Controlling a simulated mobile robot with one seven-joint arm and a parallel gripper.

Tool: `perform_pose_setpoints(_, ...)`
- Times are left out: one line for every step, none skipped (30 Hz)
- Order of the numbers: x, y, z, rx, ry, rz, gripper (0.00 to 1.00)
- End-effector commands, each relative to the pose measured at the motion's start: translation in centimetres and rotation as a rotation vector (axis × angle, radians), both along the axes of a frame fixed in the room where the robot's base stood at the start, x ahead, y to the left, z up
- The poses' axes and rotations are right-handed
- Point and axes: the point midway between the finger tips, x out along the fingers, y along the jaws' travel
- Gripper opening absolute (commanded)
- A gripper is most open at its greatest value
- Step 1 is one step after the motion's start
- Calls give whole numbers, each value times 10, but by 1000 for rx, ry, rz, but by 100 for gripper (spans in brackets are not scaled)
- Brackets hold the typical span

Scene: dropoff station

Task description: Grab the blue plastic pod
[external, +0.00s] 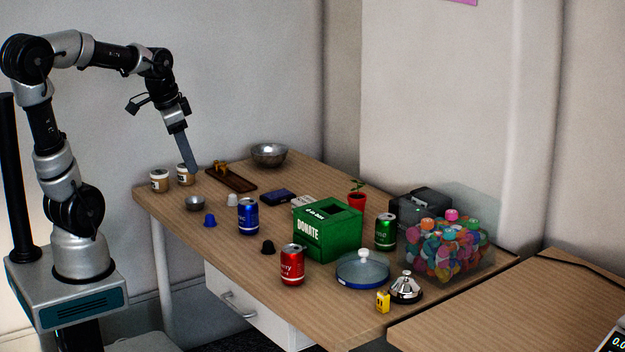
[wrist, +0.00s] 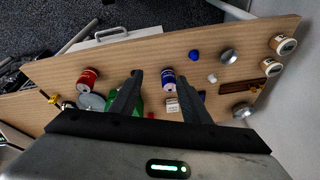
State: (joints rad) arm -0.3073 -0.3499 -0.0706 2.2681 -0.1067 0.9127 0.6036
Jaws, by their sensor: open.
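The blue plastic pod (external: 210,220) is a small blue cup shape on the table near its front left edge, left of the blue can. In the wrist view the blue pod (wrist: 194,56) lies beyond the fingertips and to the right, near the drawer-side table edge. My gripper (external: 193,168) hangs above the far left part of the table, near the two jars and well above and behind the pod. In the wrist view my gripper (wrist: 159,78) shows two separated dark fingers with nothing held between them.
A blue can (external: 248,217), small metal bowl (external: 195,203), white pod (external: 232,200) and black pod (external: 268,247) stand around the blue pod. Two jars (external: 159,181) stand at the left edge. The green donation box (external: 328,232) and red can (external: 292,266) are farther right.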

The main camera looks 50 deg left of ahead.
Motion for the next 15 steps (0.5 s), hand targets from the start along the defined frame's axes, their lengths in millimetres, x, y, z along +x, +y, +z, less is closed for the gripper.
perform_pose_setpoints(15,20,4,-1,41,-43,43)
perform_pose_setpoints(23,31,2,-1,58,-82,43)
perform_pose_setpoints(34,46,-1,-6,76,-134,43)
perform_pose_setpoints(41,57,-4,-11,87,-172,43)
perform_pose_setpoints(47,69,-7,-17,97,-209,43)
perform_pose_setpoints(55,84,-12,-28,103,-256,43)
perform_pose_setpoints(59,94,-17,-34,106,-290,43)
perform_pose_setpoints(63,104,-21,-43,107,-320,43)
perform_pose_setpoints(67,116,-27,-53,105,-358,43)
perform_pose_setpoints(70,124,-30,-59,103,-381,43)
perform_pose_setpoints(71,131,-34,-65,100,-403,43)
perform_pose_setpoints(74,139,-38,-71,95,-427,43)
perform_pose_setpoints(75,144,-42,-75,92,-443,43)
perform_pose_setpoints(76,147,-44,-77,89,-456,43)
perform_pose_setpoints(77,151,-47,-80,85,-469,43)
